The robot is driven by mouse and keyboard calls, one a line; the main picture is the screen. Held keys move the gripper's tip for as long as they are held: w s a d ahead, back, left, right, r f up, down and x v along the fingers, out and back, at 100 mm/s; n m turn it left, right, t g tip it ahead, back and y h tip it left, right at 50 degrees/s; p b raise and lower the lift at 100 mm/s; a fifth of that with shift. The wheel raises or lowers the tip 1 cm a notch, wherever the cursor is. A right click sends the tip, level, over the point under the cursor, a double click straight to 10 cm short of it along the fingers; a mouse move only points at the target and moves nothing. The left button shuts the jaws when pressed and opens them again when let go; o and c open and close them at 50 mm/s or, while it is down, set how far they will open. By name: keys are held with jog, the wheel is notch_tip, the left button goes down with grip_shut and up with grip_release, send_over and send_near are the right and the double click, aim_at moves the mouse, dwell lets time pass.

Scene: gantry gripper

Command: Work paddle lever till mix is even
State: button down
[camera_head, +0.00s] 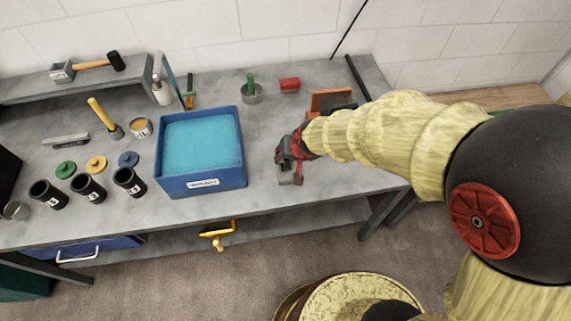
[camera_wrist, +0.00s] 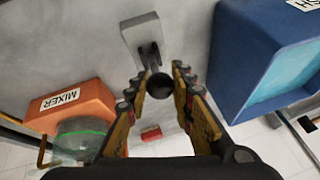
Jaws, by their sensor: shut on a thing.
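My gripper (camera_wrist: 160,88) is shut on the black ball knob (camera_wrist: 160,84) of the paddle lever, with one finger on each side. The lever's grey base plate (camera_wrist: 140,34) lies on the bench just beyond the fingertips. An orange block labelled MIXER (camera_wrist: 72,107) is at the left of the wrist view, with a clear vessel (camera_wrist: 80,139) marked by a green line beside it. How even the mix is cannot be told. In the head view my gripper (camera_head: 288,160) is over the lever base, and the orange mixer (camera_head: 330,100) is partly hidden behind my arm.
A blue bin (camera_head: 200,187) with a light-blue inside stands left of my gripper. A red block (camera_head: 289,85) and a grey cup (camera_head: 251,95) lie behind. Black canisters (camera_head: 88,187), coloured lids and tools fill the left. The grey bench (camera_head: 262,195) is bare around the lever.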

jog(key=shift+s+d+f+b, duration=0.1)
jog(key=shift+s+f+b, duration=0.15)
jog(key=shift+s, duration=0.2)
jog(key=shift+s+d+f+b, duration=0.1)
jog(key=shift+s+f+b, duration=0.15)
jog(key=shift+s, duration=0.2)
jog(key=shift+s+d+f, duration=0.15)
jog(key=shift+s+f, duration=0.2)
jog(key=shift+s, duration=0.2)
jog(key=shift+f, duration=0.1)
jog(key=c, duration=2)
grip_release()
jog(key=shift+s, duration=0.1)
jog(key=o, duration=0.5)
jog(key=shift+c, duration=0.2)
jog(key=shift+r, duration=0.2)
jog(key=shift+r, duration=0.25)
jog(key=v, duration=1.1)
jog(key=shift+d+r, duration=0.15)
jog(key=shift+r, duration=0.05)
